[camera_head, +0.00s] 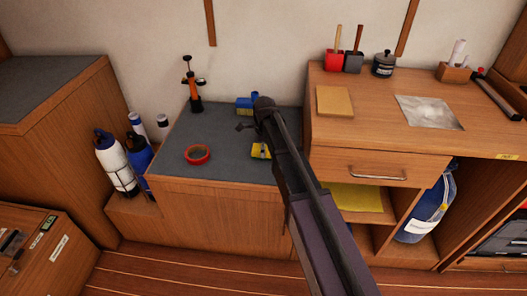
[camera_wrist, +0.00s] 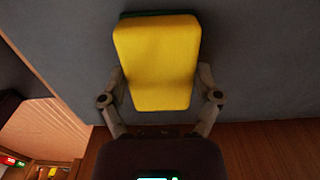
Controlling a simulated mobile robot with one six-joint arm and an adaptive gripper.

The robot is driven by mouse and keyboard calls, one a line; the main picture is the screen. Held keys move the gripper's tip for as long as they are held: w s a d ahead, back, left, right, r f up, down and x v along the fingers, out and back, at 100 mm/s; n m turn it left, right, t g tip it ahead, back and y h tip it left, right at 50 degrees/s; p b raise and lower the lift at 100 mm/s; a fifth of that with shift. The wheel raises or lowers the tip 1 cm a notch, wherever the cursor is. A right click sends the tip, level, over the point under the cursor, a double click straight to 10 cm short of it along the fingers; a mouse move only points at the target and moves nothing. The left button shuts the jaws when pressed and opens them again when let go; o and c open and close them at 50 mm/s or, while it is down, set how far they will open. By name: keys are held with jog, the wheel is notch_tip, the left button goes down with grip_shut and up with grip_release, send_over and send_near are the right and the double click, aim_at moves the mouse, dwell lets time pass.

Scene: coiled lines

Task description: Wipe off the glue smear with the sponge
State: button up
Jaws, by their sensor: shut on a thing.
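The yellow sponge (camera_wrist: 155,60) with a dark green backing lies between the two fingers of my gripper (camera_wrist: 160,88) in the wrist view, which are shut on it. In the head view the sponge (camera_head: 260,151) shows at the front right of the low grey counter, beside my arm, which hides most of the gripper. I cannot tell whether the sponge touches the counter. A pale grey, shiny sheet (camera_head: 408,103) lies on the higher wooden worktop at the right. A whitish patch on it looks like the glue smear (camera_head: 427,112).
The grey counter (camera_head: 225,160) also holds a red tape ring (camera_head: 197,155), an orange-black tool (camera_head: 193,88) and a blue brush (camera_head: 245,106). The wooden worktop (camera_head: 375,130) stands higher, with a tan pad (camera_head: 335,101), a black jar (camera_head: 384,65) and a wooden holder (camera_head: 454,73).

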jog(key=shift+w, duration=0.85)
jog(key=shift+w, duration=0.15)
jog(key=shift+w+d, duration=0.15)
jog(key=shift+w, duration=1.4)
jog(key=shift+r+p, duration=3)
jog(key=shift+p, duration=0.05)
jog(key=shift+r+p, duration=1.5)
